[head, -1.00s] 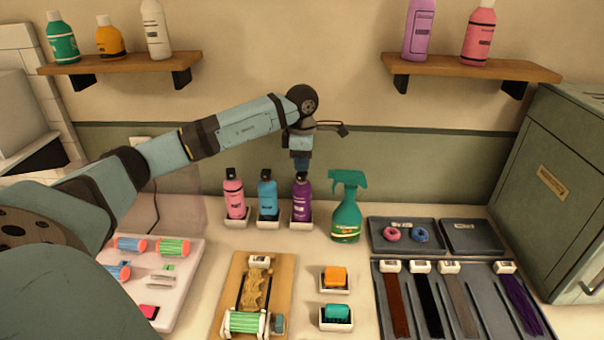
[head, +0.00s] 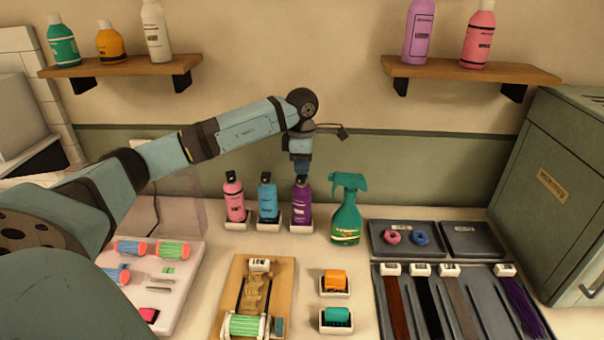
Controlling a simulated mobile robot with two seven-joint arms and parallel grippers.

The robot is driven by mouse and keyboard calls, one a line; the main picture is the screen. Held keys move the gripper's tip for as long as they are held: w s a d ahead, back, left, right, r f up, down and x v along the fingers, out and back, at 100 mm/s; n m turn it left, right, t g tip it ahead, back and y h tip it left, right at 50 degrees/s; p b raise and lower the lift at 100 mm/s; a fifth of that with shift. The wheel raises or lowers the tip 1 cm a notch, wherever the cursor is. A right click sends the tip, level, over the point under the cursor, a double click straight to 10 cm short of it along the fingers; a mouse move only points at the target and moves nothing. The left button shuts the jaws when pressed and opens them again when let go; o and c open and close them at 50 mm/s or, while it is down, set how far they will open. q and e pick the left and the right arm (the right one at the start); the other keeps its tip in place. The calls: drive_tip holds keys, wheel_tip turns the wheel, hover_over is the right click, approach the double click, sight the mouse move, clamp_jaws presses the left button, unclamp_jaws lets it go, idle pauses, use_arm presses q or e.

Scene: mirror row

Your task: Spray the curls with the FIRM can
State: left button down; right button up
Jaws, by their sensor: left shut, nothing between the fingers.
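Three cans stand in small white holders on the counter: a pink can (head: 234,200), a blue can (head: 268,200) and a purple can (head: 301,205). Their labels are too small to read, so I cannot tell which is FIRM. My left gripper (head: 302,176) points down right at the top of the purple can. It is shut with nothing between its fingers; I cannot tell whether it touches the can's top. The blond curls (head: 256,292) lie on a wooden board (head: 286,275), with a green roller (head: 243,325) at their near end. My right gripper is not in view.
A green spray bottle (head: 346,212) stands close right of the purple can. Orange (head: 335,279) and teal (head: 337,315) blocks sit in small trays. Dark trays with hair strands (head: 398,305) fill the right. A pale tray (head: 185,285) with rollers lies left.

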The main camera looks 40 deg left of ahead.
use_arm(q)
drive_tip(key=shift+r+p, duration=1.65)
drive_tip(key=shift+r, duration=1.25)
